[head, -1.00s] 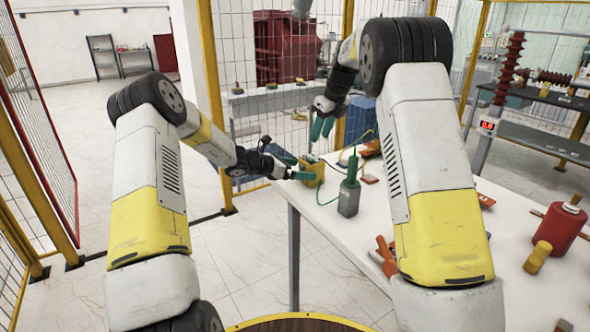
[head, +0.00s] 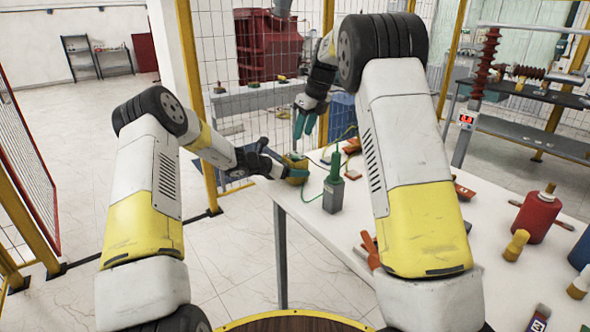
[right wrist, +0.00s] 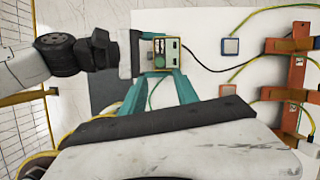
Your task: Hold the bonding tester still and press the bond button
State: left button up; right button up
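The bonding tester (head: 296,168), a small yellow-framed box, is at the table's far left corner. In the right wrist view the tester (right wrist: 161,52) shows its panel from above; I cannot make out for sure which part is the bond button. My left gripper (head: 294,172) reaches in from the left, with its fingers at the tester's sides. Whether they are closed tight on it I cannot tell. My right gripper (head: 304,127) is above the tester, pointing down. In the right wrist view its teal fingers (right wrist: 158,88) are wide apart, empty, and beside the tester's near edge.
A green-handled tool in a grey block (head: 334,188) stands right of the tester. Orange clamp pieces (right wrist: 297,75) with cables and a blue square pad (right wrist: 230,46) lie farther along. A red cylinder (head: 536,216) stands at the table's right. Wire fencing rises behind the table.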

pick_arm(q)
jog(key=c, duration=0.7)
jog(key=shift+c, duration=0.9)
pick_arm(e)
jog(key=shift+c, duration=0.8)
grip_shut()
